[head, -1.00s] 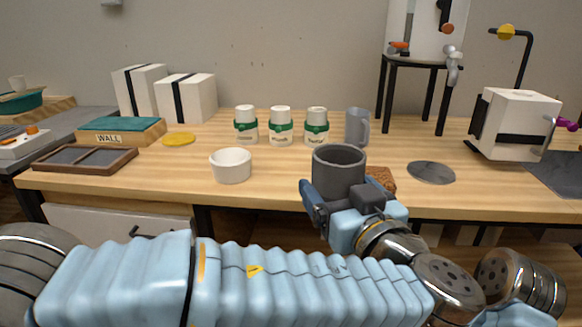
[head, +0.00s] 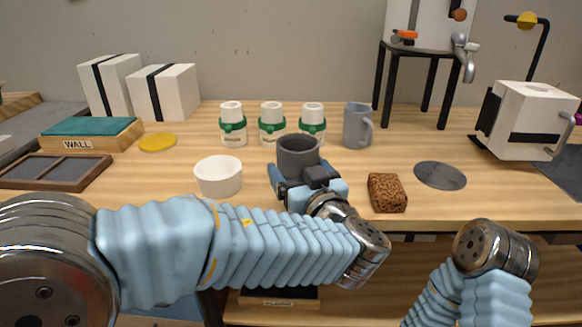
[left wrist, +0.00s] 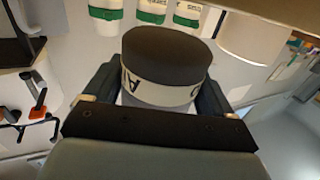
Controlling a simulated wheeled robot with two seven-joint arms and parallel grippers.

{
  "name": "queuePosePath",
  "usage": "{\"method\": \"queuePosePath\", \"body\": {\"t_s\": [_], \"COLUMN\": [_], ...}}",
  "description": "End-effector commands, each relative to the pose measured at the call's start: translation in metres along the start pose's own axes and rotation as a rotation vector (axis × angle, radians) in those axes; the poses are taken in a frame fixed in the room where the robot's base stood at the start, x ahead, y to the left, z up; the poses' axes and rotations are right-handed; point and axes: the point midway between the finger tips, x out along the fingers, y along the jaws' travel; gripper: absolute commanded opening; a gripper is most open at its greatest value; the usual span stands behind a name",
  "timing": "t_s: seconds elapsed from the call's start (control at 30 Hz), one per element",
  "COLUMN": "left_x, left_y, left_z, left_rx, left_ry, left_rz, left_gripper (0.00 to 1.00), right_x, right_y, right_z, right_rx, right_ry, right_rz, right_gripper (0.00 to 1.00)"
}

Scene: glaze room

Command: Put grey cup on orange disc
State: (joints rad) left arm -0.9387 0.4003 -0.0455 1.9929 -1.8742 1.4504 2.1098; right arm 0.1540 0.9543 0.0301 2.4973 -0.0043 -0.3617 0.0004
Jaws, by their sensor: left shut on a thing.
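A dark grey cup (head: 298,152) is upright in my left gripper (head: 302,180), above the front part of the table. In the left wrist view the cup (left wrist: 165,60) sits between the two fingers of the gripper (left wrist: 155,95), with a pale lettered band showing. I see no clearly orange disc. A flat yellow disc (head: 157,142) lies on the table at the left, apart from the cup. A dark grey disc (head: 440,175) lies at the right. My right gripper is not in view.
A white bowl (head: 218,177) stands just left of the held cup. Several white-and-green jars and a blue-grey mug (head: 357,126) stand behind it. A brown sponge-like block (head: 387,193) lies to the right. A teal-topped box (head: 92,134) stands beside the yellow disc.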

Motion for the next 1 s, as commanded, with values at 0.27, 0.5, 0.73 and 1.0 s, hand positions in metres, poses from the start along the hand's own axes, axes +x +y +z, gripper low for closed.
{"method": "queuePosePath", "body": {"t_s": [0.27, 0.5, 0.73, 1.0], "left_x": [0.025, 0.038, 0.037, 0.037], "left_y": [0.000, 0.000, 0.000, 0.000], "left_z": [0.011, 0.027, 0.029, 0.030], "left_rx": [0.002, 0.000, -0.001, -0.001], "left_ry": [0.000, 0.001, 0.002, 0.001], "left_rz": [-0.001, 0.001, 0.001, 0.001], "left_gripper": [0.45, 0.45, 0.45, 1.00], "right_x": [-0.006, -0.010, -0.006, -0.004], "right_y": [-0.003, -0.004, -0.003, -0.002], "right_z": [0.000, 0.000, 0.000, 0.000], "right_rx": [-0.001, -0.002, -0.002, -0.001], "right_ry": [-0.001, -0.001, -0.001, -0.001], "right_rz": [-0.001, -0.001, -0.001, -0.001], "right_gripper": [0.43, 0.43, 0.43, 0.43]}}
